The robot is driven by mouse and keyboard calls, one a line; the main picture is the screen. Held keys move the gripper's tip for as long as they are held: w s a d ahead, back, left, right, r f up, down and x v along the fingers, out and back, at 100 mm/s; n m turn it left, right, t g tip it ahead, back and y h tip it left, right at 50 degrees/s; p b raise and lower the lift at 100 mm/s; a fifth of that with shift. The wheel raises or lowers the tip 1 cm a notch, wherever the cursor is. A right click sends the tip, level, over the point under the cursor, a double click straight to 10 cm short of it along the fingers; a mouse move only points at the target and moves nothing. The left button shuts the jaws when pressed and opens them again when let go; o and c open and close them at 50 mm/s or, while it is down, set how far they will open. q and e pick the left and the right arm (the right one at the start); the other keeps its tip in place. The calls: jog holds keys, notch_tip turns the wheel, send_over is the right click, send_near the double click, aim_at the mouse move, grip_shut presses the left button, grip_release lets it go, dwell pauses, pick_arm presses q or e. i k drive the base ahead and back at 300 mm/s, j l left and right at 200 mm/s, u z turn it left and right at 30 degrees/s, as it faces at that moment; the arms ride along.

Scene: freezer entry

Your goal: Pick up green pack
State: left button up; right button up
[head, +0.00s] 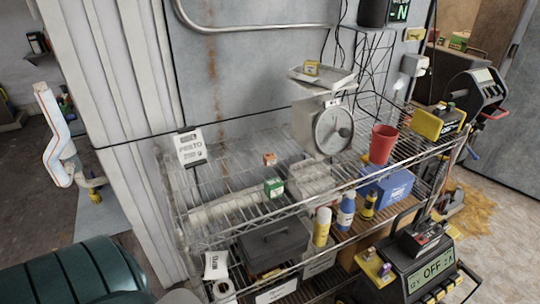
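A small green pack (274,187) with a white top stands on the upper wire shelf (215,229), left of a pale ribbed block. It looks upright and nothing touches it from above. A similar small orange pack (270,159) stands just behind it. I cannot make out either of my grippers in the head view, and nothing is holding the green pack.
A red cup (382,144) and blue box (395,187) are right. Bottles (322,227) and a grey bin (273,246) sit lower. A sign (191,147) stands at the shelf's left end.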

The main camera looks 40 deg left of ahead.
aim_at(273, 187)
jog(key=u, duration=1.25)
